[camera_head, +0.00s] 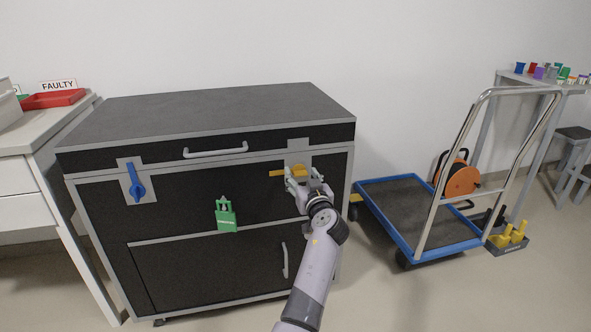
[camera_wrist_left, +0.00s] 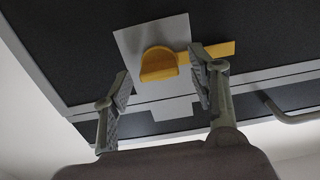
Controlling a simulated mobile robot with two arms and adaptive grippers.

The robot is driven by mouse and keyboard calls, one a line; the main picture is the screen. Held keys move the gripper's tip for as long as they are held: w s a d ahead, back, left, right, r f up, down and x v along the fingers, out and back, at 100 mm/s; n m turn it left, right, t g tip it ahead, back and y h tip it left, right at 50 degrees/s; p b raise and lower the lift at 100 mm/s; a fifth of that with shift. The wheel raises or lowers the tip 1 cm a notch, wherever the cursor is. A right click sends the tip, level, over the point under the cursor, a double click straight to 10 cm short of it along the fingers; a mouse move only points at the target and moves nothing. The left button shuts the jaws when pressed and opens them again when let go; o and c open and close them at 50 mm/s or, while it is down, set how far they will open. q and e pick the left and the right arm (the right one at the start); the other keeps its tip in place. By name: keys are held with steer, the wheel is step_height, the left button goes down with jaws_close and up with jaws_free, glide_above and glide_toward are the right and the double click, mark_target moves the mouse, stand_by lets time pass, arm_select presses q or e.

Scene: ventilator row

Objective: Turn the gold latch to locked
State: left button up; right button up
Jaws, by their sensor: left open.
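The gold latch (camera_head: 279,173) is on the front of the black case, at its upper right, with its bar pointing level to the left. In the left wrist view, its rounded knob (camera_wrist_left: 158,66) sits on a grey plate (camera_wrist_left: 131,44), and its bar runs to the right, behind one finger. My left gripper (camera_head: 301,176) is open right in front of the latch. In the wrist view, the fingers of my left gripper (camera_wrist_left: 160,80) stand on either side of the knob, with visible gaps. Whether either finger touches the bar is unclear. My right gripper is not in view.
The black case (camera_head: 205,112) also bears a blue latch (camera_head: 136,183) with its handle upright, a green padlock tag (camera_head: 226,216) and grey handles. A blue-edged trolley (camera_head: 415,215) stands to the right. A white bench with a red tray (camera_head: 53,99) is at left.

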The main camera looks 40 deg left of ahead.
arm_select(q)
steer(key=shift+w+a, duration=0.15)
jaws_close()
stand_by(0.8)
